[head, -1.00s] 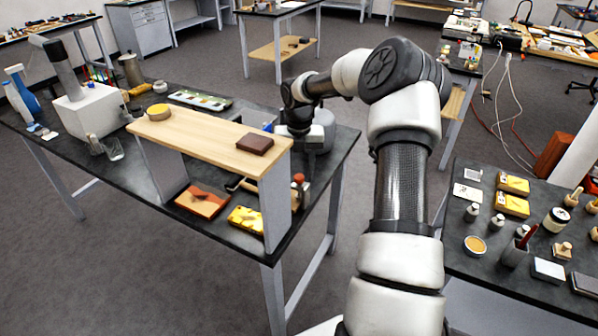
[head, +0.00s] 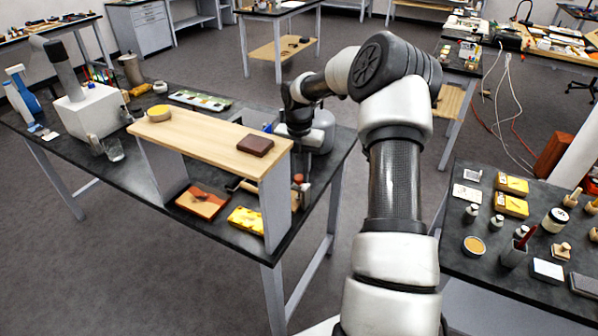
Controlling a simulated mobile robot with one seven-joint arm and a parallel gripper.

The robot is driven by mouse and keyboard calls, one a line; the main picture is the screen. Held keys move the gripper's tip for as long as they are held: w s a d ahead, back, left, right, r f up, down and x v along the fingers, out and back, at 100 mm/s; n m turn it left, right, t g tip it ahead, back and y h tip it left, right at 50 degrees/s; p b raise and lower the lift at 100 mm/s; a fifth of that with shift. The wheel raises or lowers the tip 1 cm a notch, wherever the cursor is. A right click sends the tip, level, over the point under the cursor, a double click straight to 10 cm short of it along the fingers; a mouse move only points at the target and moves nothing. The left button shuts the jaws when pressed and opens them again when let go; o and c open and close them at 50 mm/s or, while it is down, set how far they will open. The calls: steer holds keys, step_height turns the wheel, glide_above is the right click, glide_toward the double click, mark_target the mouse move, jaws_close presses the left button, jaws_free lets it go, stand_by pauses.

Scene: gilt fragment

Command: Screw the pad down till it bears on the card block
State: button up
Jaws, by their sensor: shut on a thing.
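The end of my arm reaches over the bench behind the raised wooden shelf. The wrist end of my gripper (head: 300,127) shows just past the shelf's right back corner. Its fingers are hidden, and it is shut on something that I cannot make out. The pad and the card block cannot be picked out in this view. Whether they touch cannot be told. A small red-topped item (head: 299,179) stands at the shelf's right end, below my gripper, partly hidden.
The wooden shelf (head: 200,135) carries a dark brown block (head: 255,145) and a yellow round tin (head: 159,113). Under it lie an orange-brown tile (head: 202,202) and a yellow piece (head: 246,220). A second bench (head: 455,262) at right holds several jars and boxes.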

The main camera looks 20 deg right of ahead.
steer(key=m, duration=0.4)
steer(key=shift+m, duration=0.3)
steer(key=m, duration=0.3)
steer(key=shift+m, duration=0.4)
steer(key=m, duration=0.4)
steer(key=shift+b, duration=0.4)
steer(key=m, duration=0.4)
steer(key=m+b, duration=0.1)
steer(key=m, duration=0.3)
steer(key=shift+m, duration=0.3)
steer(key=m, duration=0.3)
steer(key=shift+m, duration=0.4)
steer(key=m, duration=0.3)
steer(key=shift+m, duration=2.2)
